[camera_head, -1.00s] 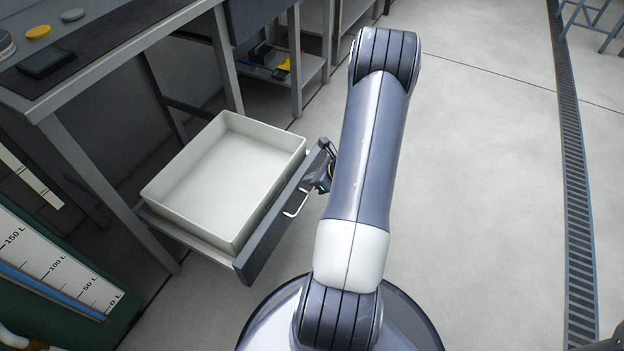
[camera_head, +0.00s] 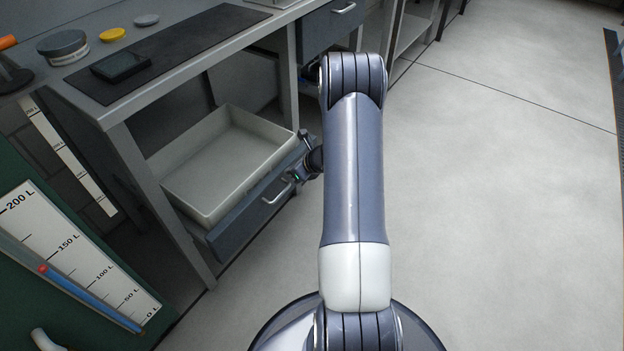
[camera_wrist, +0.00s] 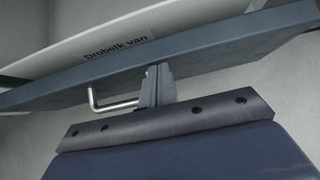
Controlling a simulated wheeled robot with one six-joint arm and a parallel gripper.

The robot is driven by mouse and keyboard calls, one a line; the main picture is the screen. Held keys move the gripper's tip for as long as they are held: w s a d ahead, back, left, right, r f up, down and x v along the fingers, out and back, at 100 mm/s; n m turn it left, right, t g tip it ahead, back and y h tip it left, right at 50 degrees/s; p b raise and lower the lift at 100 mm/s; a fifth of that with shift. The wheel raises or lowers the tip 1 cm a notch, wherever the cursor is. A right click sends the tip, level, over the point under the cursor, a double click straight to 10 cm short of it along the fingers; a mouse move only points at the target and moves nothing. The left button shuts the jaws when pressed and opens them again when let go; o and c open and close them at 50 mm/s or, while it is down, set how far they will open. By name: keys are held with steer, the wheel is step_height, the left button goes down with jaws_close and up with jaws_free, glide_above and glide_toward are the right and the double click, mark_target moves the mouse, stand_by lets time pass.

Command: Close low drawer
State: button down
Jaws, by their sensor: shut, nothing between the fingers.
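The low drawer has a blue-grey front (camera_head: 245,220) and carries a white tray (camera_head: 190,205) under the table. The drawer front also shows in the wrist view (camera_wrist: 220,48). Much of the tray is under the tabletop, and the front edge still stands a little out from the table legs. A bent metal handle (camera_head: 278,194) is on the front; it also shows in the wrist view (camera_wrist: 105,105). My gripper (camera_wrist: 158,72) is shut and empty, its fingertips at the drawer front beside the handle, seemingly touching. In the head view my arm partly hides it.
The grey table (camera_head: 130,110) has a dark mat, a black device (camera_head: 120,65) and round lids on top. A green panel with a litre scale (camera_head: 75,265) stands at the lower left. Another closed drawer (camera_head: 330,22) is farther back. The floor at right is clear.

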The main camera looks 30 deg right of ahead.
steer(key=w+a+p, duration=0.1)
steer(key=w+a, duration=0.2)
steer(key=w, duration=0.5)
steer(key=shift+w+a+p, duration=0.3)
steer(key=shift+w, duration=0.1)
steer(key=shift+w+r, duration=0.1)
steer(key=shift+r, duration=0.05)
